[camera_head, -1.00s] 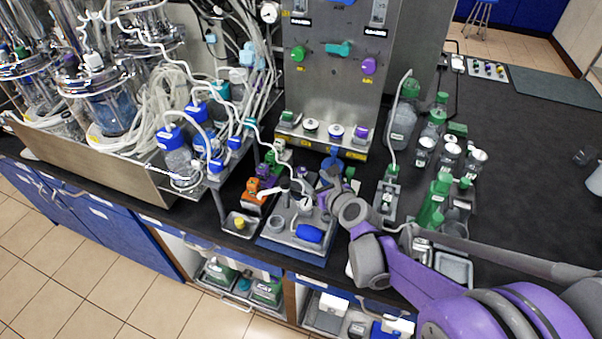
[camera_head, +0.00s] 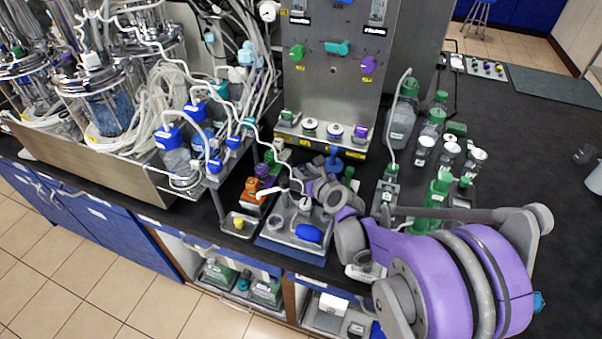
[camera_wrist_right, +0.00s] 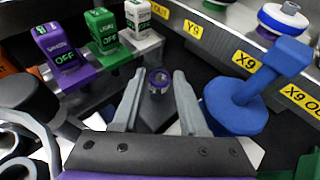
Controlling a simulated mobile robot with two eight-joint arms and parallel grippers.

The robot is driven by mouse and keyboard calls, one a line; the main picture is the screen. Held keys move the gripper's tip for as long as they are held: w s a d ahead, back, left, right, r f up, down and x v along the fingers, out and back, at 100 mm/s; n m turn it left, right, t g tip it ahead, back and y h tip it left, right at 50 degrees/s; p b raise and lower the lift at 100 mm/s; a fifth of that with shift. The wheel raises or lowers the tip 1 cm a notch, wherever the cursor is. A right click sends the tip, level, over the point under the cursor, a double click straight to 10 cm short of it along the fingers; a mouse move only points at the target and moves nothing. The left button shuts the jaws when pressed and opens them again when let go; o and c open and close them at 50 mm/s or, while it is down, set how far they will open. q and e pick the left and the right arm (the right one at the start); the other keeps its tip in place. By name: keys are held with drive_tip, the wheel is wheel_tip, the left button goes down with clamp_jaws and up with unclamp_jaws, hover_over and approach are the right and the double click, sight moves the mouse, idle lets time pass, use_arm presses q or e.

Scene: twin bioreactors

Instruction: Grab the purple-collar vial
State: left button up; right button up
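A small vial with a purple collar (camera_wrist_right: 159,77) stands near the middle of the right wrist view, its dark round top toward the camera. My right gripper (camera_wrist_right: 160,90) is open, with one finger on each side of the vial. Gaps show between the fingers and the vial, so it does not appear gripped. In the head view the right gripper (camera_head: 314,181) is low over the bench in front of the steel panel, and I cannot make out the vial there. My left gripper is not in view.
A blue stand (camera_wrist_right: 238,100) is close to the right finger. Purple (camera_wrist_right: 65,49), green (camera_wrist_right: 104,31) and white (camera_wrist_right: 141,22) valve blocks marked OFF stand at the left. A grey tray with a blue item (camera_head: 308,233) lies near the bench's front edge.

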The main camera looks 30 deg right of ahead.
clamp_jaws()
drive_tip(key=shift+r, duration=0.1)
